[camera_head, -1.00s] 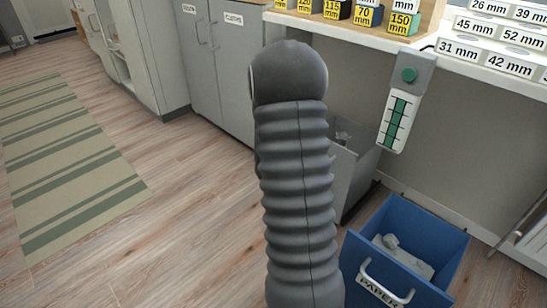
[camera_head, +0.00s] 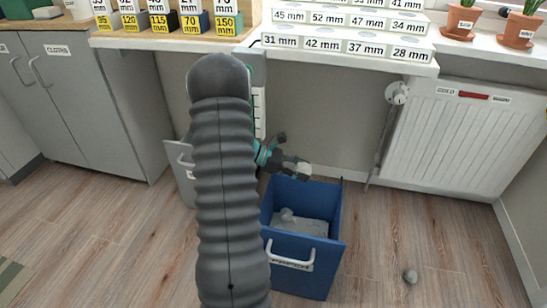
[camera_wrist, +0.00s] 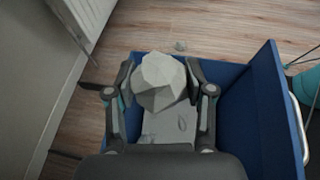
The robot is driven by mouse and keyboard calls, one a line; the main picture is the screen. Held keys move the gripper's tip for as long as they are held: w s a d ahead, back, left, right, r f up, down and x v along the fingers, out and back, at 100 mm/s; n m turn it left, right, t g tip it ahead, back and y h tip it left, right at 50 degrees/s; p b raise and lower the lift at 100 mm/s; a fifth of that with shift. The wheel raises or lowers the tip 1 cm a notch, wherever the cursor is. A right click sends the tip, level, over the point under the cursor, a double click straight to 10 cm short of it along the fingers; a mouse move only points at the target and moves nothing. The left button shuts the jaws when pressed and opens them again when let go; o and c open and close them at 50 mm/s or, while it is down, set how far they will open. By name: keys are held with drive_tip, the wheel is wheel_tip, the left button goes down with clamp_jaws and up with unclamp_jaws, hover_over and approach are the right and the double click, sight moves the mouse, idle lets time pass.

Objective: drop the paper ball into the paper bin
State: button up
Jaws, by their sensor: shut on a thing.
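The paper ball (camera_wrist: 160,82) is a pale grey faceted lump between the fingers of my gripper (camera_wrist: 160,88) in the wrist view. My gripper is shut on it. In the head view my gripper (camera_head: 298,168) reaches out from behind my arm, and the pale ball (camera_head: 304,171) shows at its tip, above the back part of the paper bin. The paper bin (camera_head: 305,258) is a blue open box with a white handle on its front. Pale crumpled paper lies inside it. In the wrist view its blue wall (camera_wrist: 262,110) is beneath and around the gripper.
A small grey crumpled lump (camera_head: 410,277) lies on the floor right of the bin. A grey bin (camera_head: 180,165) stands left of it, partly behind my arm. A shelf of labelled blocks (camera_head: 350,57) overhangs behind. A radiator (camera_head: 455,140) is at right. Floor in front is clear.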

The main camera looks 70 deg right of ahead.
drive_tip(key=shift+s+a+r+m+g+y, duration=0.1)
drive_tip(key=shift+s+a+m+g+y, duration=0.2)
drive_tip(key=shift+s+a+m+y, duration=0.6)
wheel_tip(320, 180, down, 6)
drive_tip(key=b, duration=0.2)
drive_tip(key=shift+a+y, duration=0.25)
drive_tip(key=shift+y, duration=0.15)
drive_tip(key=o, duration=0.9)
drive_tip(key=v, duration=1.2)
